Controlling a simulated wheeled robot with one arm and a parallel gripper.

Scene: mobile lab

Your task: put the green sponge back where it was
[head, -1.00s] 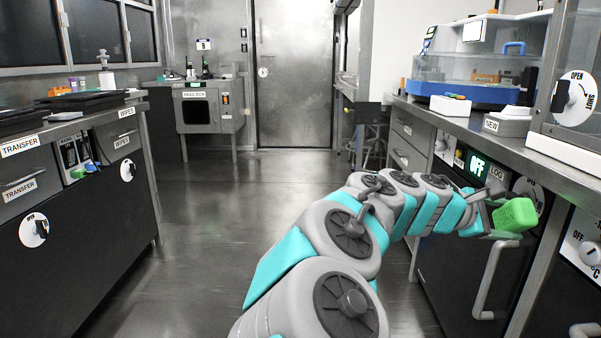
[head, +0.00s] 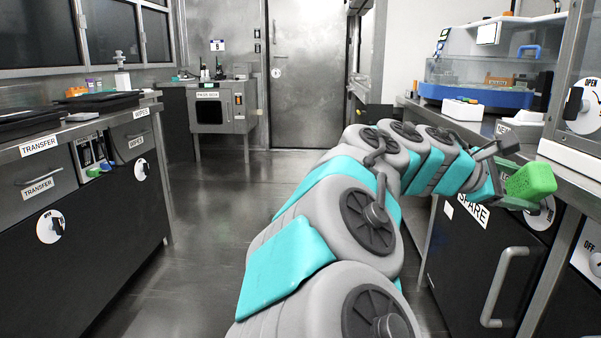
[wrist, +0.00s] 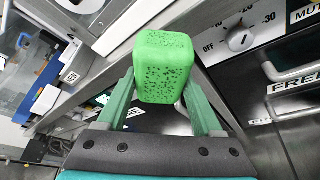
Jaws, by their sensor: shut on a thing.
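The green sponge (head: 531,181) is a bright block with dark speckles. My gripper (head: 512,190) is shut on it at the right of the head view, in front of the right-hand bench. In the wrist view the sponge (wrist: 165,66) sits between the two green fingers (wrist: 162,98), held clear of any surface. The fingers cover its sides. The place where it was cannot be told from these frames.
The right-hand bench (head: 575,182) carries a blue-based machine (head: 475,97) and a white box with coloured items (head: 463,109). Door handles (head: 507,285) stick out below. The left bench (head: 75,127) holds dark trays (head: 95,103). The floor (head: 225,215) between is clear.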

